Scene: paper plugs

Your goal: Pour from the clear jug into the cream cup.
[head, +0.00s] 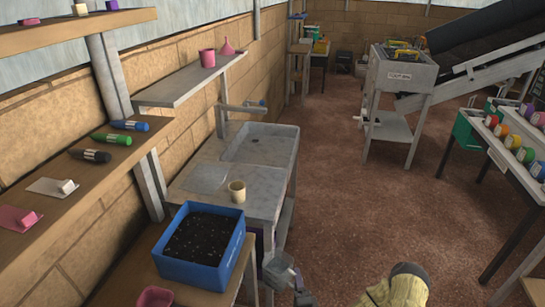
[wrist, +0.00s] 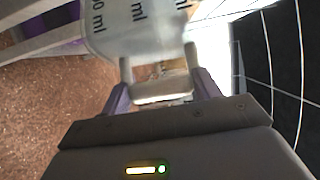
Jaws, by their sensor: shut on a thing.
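The cream cup (head: 237,191) stands upright on the front corner of the grey sink bench (head: 200,180). The clear jug (head: 279,270) is low in the head view, in front of and to the right of the blue crate. In the wrist view the jug (wrist: 135,28) fills the top, with dark "ml" markings on its wall. My gripper (wrist: 157,85) is shut on the jug's handle there. The jug is apart from the cup, nearer to me and lower in the picture. How full the jug is cannot be told.
A blue crate of dark soil (head: 207,268) stands close left of the jug, with a pink tub (head: 155,297) in front. A shelf (head: 190,83) with pink vessels hangs above the sink. The brown floor (head: 340,200) to the right is open.

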